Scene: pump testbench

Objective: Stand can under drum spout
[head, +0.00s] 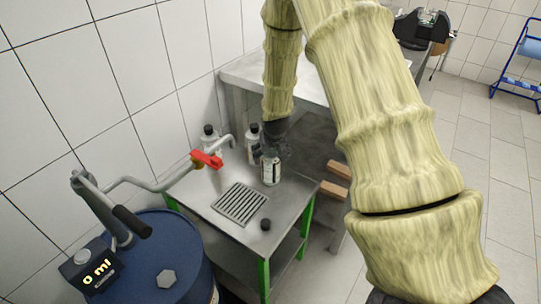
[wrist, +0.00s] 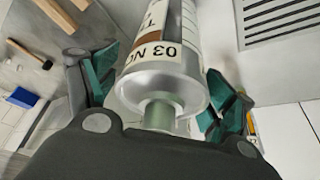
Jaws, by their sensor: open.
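A silver can with a white label (head: 271,171) stands on the steel table, right of and behind the drain grate (head: 241,203). My gripper (head: 274,150) is at its upper part, coming from behind. In the wrist view the can (wrist: 160,82) lies between the two open teal-padded fingers (wrist: 160,98); I cannot tell whether either touches it. The drum spout (head: 232,141) ends above the table, left of the can, behind the grate. Its pipe has a red handle (head: 207,159) and runs from the blue drum (head: 180,250) at lower left.
Two more bottles stand at the table's back, a left one (head: 210,141) and a right one (head: 253,143). A small black cap (head: 265,224) lies right of the grate. A display (head: 95,271) on the drum reads 0 ml. Wooden blocks (head: 336,179) sit right of the table.

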